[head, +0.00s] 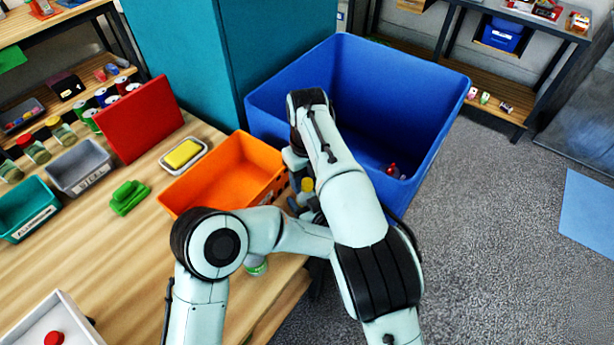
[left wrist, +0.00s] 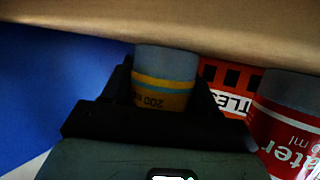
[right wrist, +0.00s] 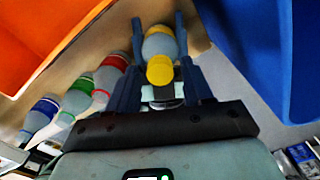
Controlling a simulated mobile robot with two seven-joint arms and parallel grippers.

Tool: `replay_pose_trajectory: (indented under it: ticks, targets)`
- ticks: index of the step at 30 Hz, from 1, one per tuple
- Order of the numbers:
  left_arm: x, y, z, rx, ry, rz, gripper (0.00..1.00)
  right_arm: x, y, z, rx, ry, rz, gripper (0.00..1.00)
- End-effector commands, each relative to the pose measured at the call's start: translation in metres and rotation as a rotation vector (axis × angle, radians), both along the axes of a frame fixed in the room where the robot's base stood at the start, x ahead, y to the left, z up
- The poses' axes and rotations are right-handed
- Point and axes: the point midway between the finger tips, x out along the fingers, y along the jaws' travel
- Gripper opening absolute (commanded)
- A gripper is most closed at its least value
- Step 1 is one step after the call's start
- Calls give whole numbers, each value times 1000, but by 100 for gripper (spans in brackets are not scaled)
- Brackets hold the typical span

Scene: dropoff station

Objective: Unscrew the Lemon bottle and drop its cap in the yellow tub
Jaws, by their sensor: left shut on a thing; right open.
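A small bottle (left wrist: 164,65) with a yellow band reading "200 m…" is between the fingers of my left gripper (left wrist: 163,92), which is shut on it. Its yellow cap (head: 307,185) shows in the head view between my two arms, beside the orange crate. In the right wrist view the yellow cap (right wrist: 160,70) lies between the spread fingers of my open right gripper (right wrist: 160,60), with the pale bottle body behind it. I cannot read a flavour name. I do not see a yellow tub in any view.
The orange crate (head: 205,189) and the large blue bin (head: 425,92) flank the grippers. Several bottles, including a green-banded one (right wrist: 79,97), stand nearby on the table. A yellow sponge (head: 183,153), red panel (head: 137,118) and grey bin (head: 80,168) are further left.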

Motion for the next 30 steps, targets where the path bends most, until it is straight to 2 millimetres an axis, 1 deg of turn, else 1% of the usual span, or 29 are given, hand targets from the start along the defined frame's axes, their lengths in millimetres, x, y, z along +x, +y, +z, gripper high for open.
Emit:
replay_pose_trajectory:
  ticks: [2, 3, 5, 6, 7, 8, 15, 17, 19, 23, 30]
  targets:
    - [0, 0, 0, 0, 0, 0, 0, 0, 0, 0, 0, 0, 0, 51]
    - [0, 0, 0, 0, 0, 0, 0, 0, 0, 0, -1, 1, 0, 47]
    - [0, 0, 0, 0, 0, 0, 0, 0, 0, 0, -1, 1, 0, 28]
    - [0, 0, 0, 0, 0, 0, 0, 0, 0, 0, -1, 1, 0, 15]
    - [0, 0, 0, 0, 0, 0, 0, 0, 0, 0, -1, 1, 0, 5]
    - [0, 0, 0, 0, 0, 0, 0, 0, 0, 0, -1, 1, 0, 0]
    - [0, 0, 0, 0, 0, 0, 0, 0, 0, 0, -1, 1, 7, 0]
    - [0, 0, 0, 0, 0, 0, 0, 0, 0, 0, 0, 1, 40, 0]
    - [0, 0, 0, 0, 0, 0, 0, 0, -1, 0, 0, 1, 126, 0]
    - [0, 0, 0, 0, 0, 0, 0, 0, -1, 0, 3, -1, 411, 0]
    - [0, 0, 0, 0, 0, 0, 0, 0, -1, 1, 3, -2, 1005, 0]
